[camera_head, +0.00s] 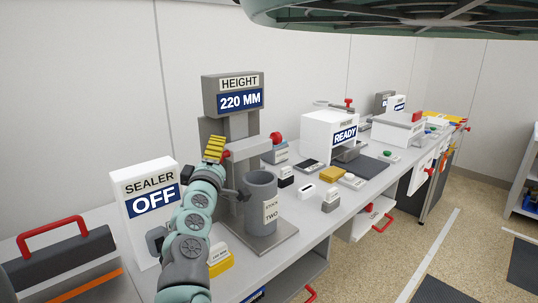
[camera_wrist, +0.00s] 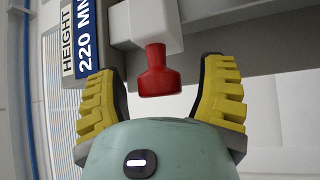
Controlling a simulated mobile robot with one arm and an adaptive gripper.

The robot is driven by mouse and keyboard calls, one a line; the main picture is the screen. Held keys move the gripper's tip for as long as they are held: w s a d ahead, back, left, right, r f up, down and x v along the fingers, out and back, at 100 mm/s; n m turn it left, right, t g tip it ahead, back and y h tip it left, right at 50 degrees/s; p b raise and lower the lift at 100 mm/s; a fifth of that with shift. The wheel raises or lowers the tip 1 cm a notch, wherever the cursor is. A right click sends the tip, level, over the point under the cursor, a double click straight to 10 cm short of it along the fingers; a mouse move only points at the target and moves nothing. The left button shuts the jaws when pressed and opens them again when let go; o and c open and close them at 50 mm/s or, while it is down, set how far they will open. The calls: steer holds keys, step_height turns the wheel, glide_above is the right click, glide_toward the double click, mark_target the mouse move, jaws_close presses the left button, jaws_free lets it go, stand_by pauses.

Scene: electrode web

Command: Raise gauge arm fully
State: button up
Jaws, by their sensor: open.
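The height gauge has a grey column (camera_head: 238,127) under a display (camera_head: 233,97) reading HEIGHT 220 MM. Its light grey gauge arm (camera_head: 250,147) sticks out below the display, above a grey cylinder (camera_head: 262,205) labelled STOCK TWO. My gripper (camera_head: 215,149) is open, with yellow fingers, at the left end of the arm. In the wrist view a red knob (camera_wrist: 158,75) lies between the open fingers, with gaps on both sides; contact is not visible.
A white sealer box (camera_head: 148,205) reading OFF stands close to my arm on the left. A case with a red handle (camera_head: 52,232) is at the front left. A white READY box (camera_head: 330,133) and several small items fill the bench to the right.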

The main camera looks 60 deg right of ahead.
steer(key=v, duration=1)
steer(key=shift+s+a, duration=0.15)
steer(key=shift+a, duration=0.15)
